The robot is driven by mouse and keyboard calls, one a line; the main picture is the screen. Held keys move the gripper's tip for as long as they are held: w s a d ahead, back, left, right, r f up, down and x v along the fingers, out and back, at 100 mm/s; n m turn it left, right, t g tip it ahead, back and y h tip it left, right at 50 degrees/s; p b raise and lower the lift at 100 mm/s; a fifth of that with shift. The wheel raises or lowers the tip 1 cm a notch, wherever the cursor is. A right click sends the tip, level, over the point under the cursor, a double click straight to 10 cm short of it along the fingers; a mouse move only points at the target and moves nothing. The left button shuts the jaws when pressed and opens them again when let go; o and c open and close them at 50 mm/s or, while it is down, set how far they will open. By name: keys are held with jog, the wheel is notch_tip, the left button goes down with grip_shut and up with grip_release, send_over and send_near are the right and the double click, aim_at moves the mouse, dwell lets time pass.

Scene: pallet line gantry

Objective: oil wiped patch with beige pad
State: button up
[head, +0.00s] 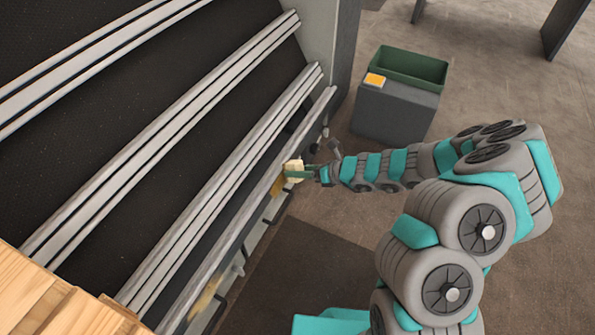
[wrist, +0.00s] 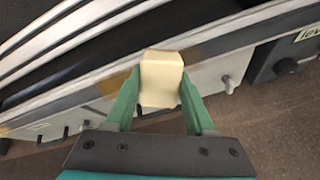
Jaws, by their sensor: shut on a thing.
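The beige pad (head: 293,167) is a small pale block in the jaws of my gripper (head: 299,174), at the outer side rail of the conveyor. In the wrist view the pad (wrist: 162,75) stands between the two green fingers, its far end overlapping the rail (wrist: 235,40). Whether it presses on the rail or is just above it, I cannot tell. A brownish patch (head: 278,186) shows on the line's side just below the pad. In the wrist view brownish tint shows on the rail on both sides of the pad, which hides the part between.
A dark grey box (head: 394,112) with a yellow-orange item (head: 375,80) on top stands by a green bin (head: 412,66) on the floor. Wooden boards (head: 45,300) lie at lower left. Pegs stick out below the rail.

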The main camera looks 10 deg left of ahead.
jog(key=shift+w+d+p, duration=0.5)
jog(key=shift+w+p, duration=0.05)
jog(key=shift+w, duration=0.9)
jog(key=shift+w+d+p, duration=0.5)
jog(key=shift+w+p, duration=0.1)
jog(key=shift+w, duration=0.8)
jog(key=shift+w+d+p, duration=0.5)
jog(key=shift+w+p, duration=0.05)
jog(key=shift+w, duration=0.9)
jog(key=p+v, duration=0.4)
jog(key=v, duration=0.2)
